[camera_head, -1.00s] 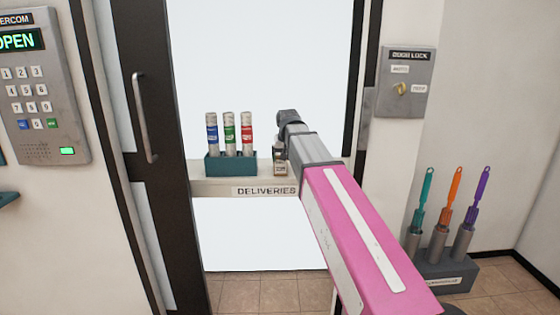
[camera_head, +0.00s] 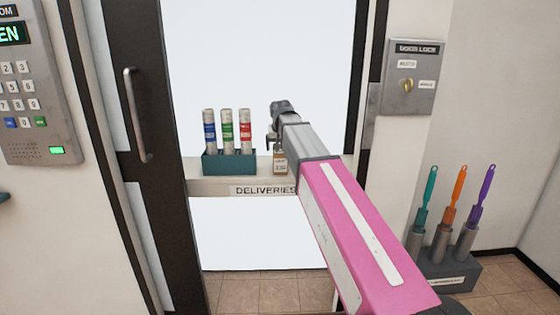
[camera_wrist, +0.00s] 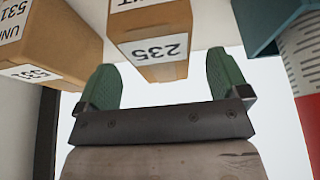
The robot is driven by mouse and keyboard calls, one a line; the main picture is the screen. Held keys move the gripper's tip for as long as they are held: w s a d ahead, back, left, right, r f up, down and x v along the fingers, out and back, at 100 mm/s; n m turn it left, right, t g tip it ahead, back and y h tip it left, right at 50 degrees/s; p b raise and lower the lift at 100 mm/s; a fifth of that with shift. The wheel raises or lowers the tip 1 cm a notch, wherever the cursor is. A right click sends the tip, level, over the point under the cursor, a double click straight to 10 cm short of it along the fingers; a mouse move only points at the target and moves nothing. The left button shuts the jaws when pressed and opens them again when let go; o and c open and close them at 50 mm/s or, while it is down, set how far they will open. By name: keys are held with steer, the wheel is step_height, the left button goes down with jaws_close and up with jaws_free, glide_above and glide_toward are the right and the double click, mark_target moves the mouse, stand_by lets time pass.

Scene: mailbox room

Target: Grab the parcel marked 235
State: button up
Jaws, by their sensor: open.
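The parcel marked 235 (camera_wrist: 160,48) is a small brown box with a white label, at the top middle of the wrist view. In the head view, a small brown parcel (camera_head: 280,164) beside the tube holder fits it, though its label is too small to read there. My gripper (camera_wrist: 163,80) is open, its two green fingers spread to either side of the parcel's near end. I cannot tell how far the parcel reaches between them. In the head view my gripper (camera_head: 272,140) is just above and beside the parcel, partly hidden by my arm.
A parcel marked 531 (camera_wrist: 45,40) is close by in the wrist view, hidden behind my arm in the head view. A teal holder (camera_head: 229,162) with several tubes stands on the other side, on the DELIVERIES shelf (camera_head: 215,185). A dark door frame (camera_head: 150,200) is at left.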

steer(key=shift+x, duration=2.45)
steer(key=shift+f, duration=0.15)
steer(key=c, duration=1.3)
